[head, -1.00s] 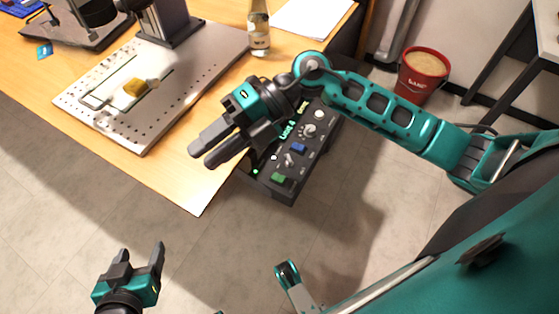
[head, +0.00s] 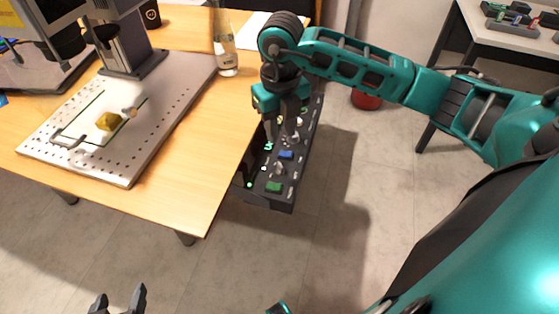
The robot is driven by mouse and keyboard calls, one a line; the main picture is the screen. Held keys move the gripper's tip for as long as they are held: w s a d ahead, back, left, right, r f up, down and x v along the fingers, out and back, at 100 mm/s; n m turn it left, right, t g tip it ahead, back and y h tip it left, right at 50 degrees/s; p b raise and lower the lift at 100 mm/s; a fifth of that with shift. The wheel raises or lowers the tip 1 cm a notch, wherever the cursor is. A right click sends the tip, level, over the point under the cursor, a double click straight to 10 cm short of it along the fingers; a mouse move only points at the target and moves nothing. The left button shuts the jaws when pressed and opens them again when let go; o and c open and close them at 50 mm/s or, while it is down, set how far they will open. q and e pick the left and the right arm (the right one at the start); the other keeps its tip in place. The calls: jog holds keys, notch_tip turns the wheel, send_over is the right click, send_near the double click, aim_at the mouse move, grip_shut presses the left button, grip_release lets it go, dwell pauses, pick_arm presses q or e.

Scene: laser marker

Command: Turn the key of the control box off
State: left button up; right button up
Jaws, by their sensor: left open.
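The dark control box (head: 283,200) hangs beside the table's right edge. Its sloped top carries a green button (head: 274,187), a blue button (head: 286,155), silver switch-like parts (head: 280,168) and a lit green light (head: 249,185). I cannot tell which silver part is the key. My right gripper (head: 280,138) points down over the upper part of the box and hides some of it. Whether its fingers touch or hold anything there is unclear. My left gripper (head: 118,300) is open and empty at the bottom left edge, far from the box and partly cut off.
The wooden table (head: 190,190) holds a perforated metal plate (head: 60,165) with a yellow block (head: 108,121), a machine column (head: 125,45) and a glass bottle (head: 226,55). A red bucket (head: 366,100) stands behind my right arm. The floor in front is clear.

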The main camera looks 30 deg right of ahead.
aim_at(280, 164)
notch_tip(280, 164, down, 10)
jog(key=shift+f+b, duration=0.25)
jog(key=shift+b, duration=0.55)
grip_shut()
